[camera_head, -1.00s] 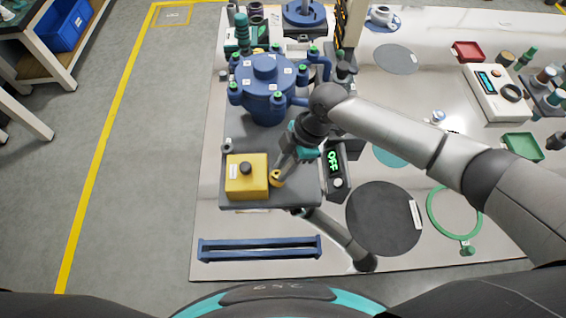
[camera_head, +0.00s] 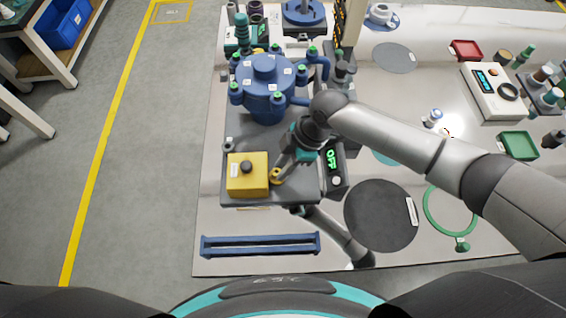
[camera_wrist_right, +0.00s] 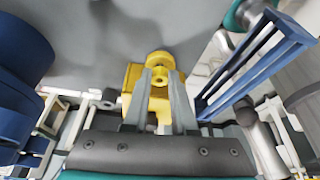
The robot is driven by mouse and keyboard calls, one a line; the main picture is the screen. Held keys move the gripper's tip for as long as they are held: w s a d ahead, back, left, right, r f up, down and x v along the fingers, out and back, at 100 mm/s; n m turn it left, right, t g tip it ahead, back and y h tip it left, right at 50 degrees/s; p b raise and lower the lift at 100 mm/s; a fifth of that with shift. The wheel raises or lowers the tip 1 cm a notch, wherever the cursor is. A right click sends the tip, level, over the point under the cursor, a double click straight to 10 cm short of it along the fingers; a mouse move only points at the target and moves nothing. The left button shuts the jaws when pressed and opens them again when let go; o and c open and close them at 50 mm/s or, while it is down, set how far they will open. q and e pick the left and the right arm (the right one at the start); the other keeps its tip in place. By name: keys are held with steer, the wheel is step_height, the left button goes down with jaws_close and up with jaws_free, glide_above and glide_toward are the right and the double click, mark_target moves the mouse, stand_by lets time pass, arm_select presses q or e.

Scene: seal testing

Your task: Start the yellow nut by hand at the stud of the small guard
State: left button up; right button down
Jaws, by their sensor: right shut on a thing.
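The yellow nut (camera_head: 276,175) is at my right gripper's fingertips, just right of a yellow box that looks like the small guard (camera_head: 235,187). The box has a dark knob on top and stands on a grey plate. My right gripper (camera_head: 280,171) is shut on the nut. In the right wrist view the fingertips (camera_wrist_right: 161,80) close around yellow, with the nut (camera_wrist_right: 158,58) at their tips and the yellow box (camera_wrist_right: 134,78) behind. I cannot make out the stud or whether the nut touches it. My left gripper is not in view.
A blue vessel (camera_head: 264,75) with green-topped clamps stands behind the box. A control unit reading OFF (camera_head: 332,160) is right of the gripper. A blue rail frame (camera_head: 260,245) lies in front. A dark round mat (camera_head: 381,217) lies to the right.

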steer(key=shift+s+m+t+p, duration=0.15)
steer(key=shift+m+t+p, duration=0.2)
steer(key=shift+m+p, duration=0.6)
steer(key=shift+s+m+t+p, duration=0.15)
steer(key=shift+m+t+p, duration=0.2)
steer(key=shift+m+p, duration=0.6)
steer(key=shift+s+m+t+p, duration=0.25)
steer(key=shift+m+p, duration=0.55)
steer(key=shift+p, duration=0.6)
steer(key=c, duration=0.6)
jaws_free()
steer(key=shift+w, duration=0.15)
steer(key=shift+c, duration=0.2)
step_height(320, 180, up, 9)
steer(key=p, duration=0.9)
